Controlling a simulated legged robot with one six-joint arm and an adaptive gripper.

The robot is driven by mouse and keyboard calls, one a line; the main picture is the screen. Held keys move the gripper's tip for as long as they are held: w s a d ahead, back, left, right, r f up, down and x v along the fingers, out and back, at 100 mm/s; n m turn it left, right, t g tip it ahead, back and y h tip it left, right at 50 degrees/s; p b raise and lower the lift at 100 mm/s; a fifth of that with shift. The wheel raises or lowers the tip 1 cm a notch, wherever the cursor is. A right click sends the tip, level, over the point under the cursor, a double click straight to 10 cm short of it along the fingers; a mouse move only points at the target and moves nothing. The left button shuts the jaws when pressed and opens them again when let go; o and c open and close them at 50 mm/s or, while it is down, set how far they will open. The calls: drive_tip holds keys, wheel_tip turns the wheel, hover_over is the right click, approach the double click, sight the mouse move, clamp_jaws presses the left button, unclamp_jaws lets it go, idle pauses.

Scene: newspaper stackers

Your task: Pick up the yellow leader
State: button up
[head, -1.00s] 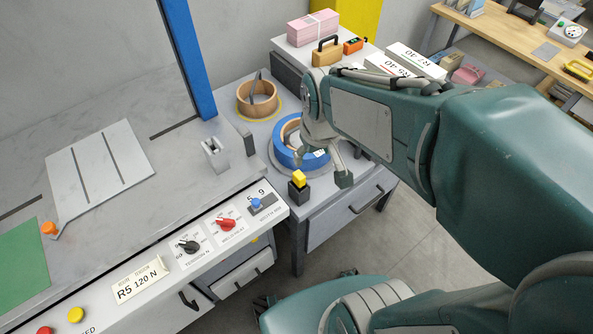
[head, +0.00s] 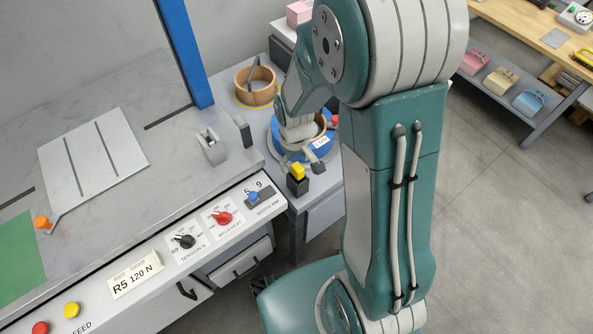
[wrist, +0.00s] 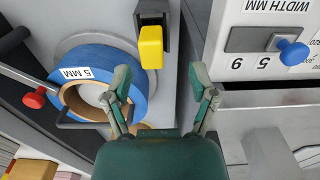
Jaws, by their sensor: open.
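The yellow leader (head: 298,171) is a small yellow block on a dark holder (head: 297,186) in front of the blue strap roll (head: 322,144). In the wrist view the yellow leader (wrist: 151,47) lies just beyond the fingertips, a little left of the middle between them, with its dark holder behind it. My gripper (wrist: 160,78) is open and empty, its two fingers spread wide. In the head view my gripper (head: 302,163) is close to the leader, partly in front of the blue roll. I see no contact with the leader.
The blue roll, labelled 5 MM, lies on a grey disc beside the left finger in the wrist view. A blue width knob (wrist: 292,51) on the machine panel is at right. A red knob (wrist: 34,98) is at left.

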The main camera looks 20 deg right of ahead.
sight(297, 167)
drive_tip(key=f, duration=0.3)
drive_tip(key=d+f, duration=0.1)
drive_tip(key=shift+w+f, duration=0.1)
drive_tip(key=shift+f, duration=0.3)
drive_tip(key=shift+a+f, duration=0.1)
drive_tip(key=shift+f, duration=0.3)
clamp_jaws()
